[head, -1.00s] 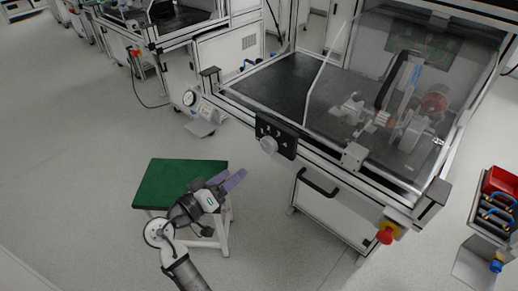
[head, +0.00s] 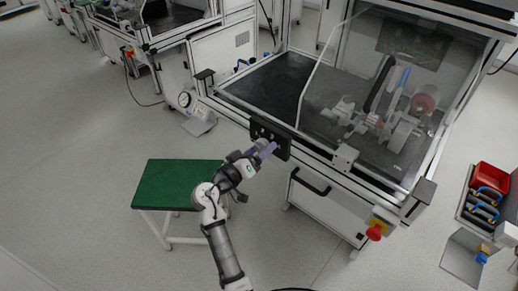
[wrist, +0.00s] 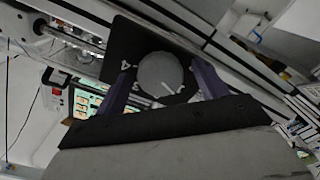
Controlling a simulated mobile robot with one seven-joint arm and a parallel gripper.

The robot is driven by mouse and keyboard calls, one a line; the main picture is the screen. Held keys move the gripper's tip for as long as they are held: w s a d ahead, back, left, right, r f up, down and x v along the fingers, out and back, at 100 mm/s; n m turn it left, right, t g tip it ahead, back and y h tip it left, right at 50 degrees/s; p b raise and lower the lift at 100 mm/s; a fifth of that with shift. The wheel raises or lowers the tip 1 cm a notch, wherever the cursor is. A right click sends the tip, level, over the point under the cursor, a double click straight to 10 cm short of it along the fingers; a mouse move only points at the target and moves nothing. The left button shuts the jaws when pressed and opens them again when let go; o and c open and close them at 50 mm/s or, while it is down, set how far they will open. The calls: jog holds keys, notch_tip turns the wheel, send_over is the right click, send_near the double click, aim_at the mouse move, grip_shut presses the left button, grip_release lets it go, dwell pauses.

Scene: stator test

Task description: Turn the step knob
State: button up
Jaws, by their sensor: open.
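The step knob (wrist: 158,72) is a round grey knob on a black panel with white numbers, seen in the wrist view. A white mark shows near its lower edge, and a 4 and a 3 can be read on its left side. In the head view the black panel (head: 283,142) sits on the front of the bench, and my gripper mostly hides the knob. My gripper (head: 266,149) is open, its purple fingers on either side of the knob in the wrist view (wrist: 163,80). I cannot tell whether the fingers touch it.
A black door handle (head: 310,183) is on the cabinet below the panel. A red emergency stop button (head: 375,232) is on the bench's front right. A green-topped stool (head: 178,183) stands beside my arm. A gauge device (head: 197,118) lies on the floor to the left.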

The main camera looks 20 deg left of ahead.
jog(key=c, duration=1)
jog(key=shift+f+m+b, duration=0.2)
jog(key=shift+m+b, duration=0.1)
jog(key=shift+b, duration=0.4)
jog(key=m+b, duration=0.8)
jog(key=b, duration=0.7)
jog(key=shift+r+b, duration=0.15)
jog(key=shift+b, duration=0.15)
